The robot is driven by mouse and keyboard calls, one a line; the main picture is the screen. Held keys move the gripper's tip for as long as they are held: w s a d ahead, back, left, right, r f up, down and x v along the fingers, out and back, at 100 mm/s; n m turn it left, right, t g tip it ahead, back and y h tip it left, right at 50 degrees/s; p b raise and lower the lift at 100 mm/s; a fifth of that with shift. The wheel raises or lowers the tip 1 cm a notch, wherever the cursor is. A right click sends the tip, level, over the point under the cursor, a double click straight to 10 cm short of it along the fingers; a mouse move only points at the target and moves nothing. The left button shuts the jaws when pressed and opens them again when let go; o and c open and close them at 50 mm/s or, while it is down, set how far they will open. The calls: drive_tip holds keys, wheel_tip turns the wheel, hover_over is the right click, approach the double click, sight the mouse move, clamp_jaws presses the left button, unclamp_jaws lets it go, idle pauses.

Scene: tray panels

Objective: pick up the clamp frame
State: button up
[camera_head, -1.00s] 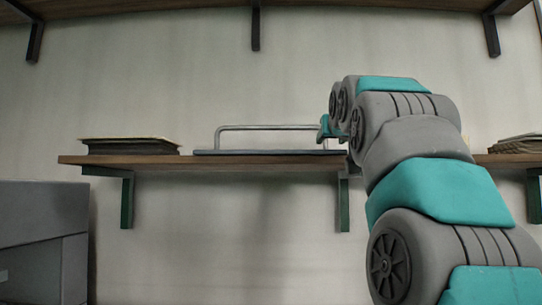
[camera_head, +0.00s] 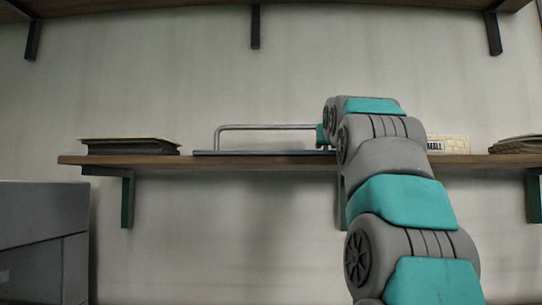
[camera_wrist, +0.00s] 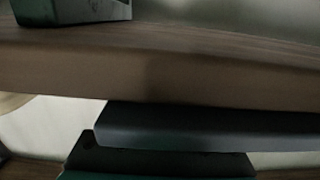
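The clamp frame (camera_head: 265,127) is a thin silver bar bent down at its left end, above a flat grey-blue base (camera_head: 250,153) on the wooden shelf. Its right end is hidden behind my arm. A teal part of my arm's end shows beside the bar's right end in the head view. My gripper's fingers cannot be made out there, and I cannot tell whether they touch the bar. The wrist view is dark, with a grey slab and a black block low in it that I cannot identify for sure.
The wooden shelf (camera_head: 130,160) holds a dark flat stack (camera_head: 128,146) at left, a cream labelled box (camera_head: 452,144) and another stack (camera_head: 515,144) at right. A second shelf (camera_head: 150,8) is overhead. A grey cabinet (camera_head: 40,210) stands lower left.

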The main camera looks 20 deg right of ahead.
clamp_jaws()
idle(1.1)
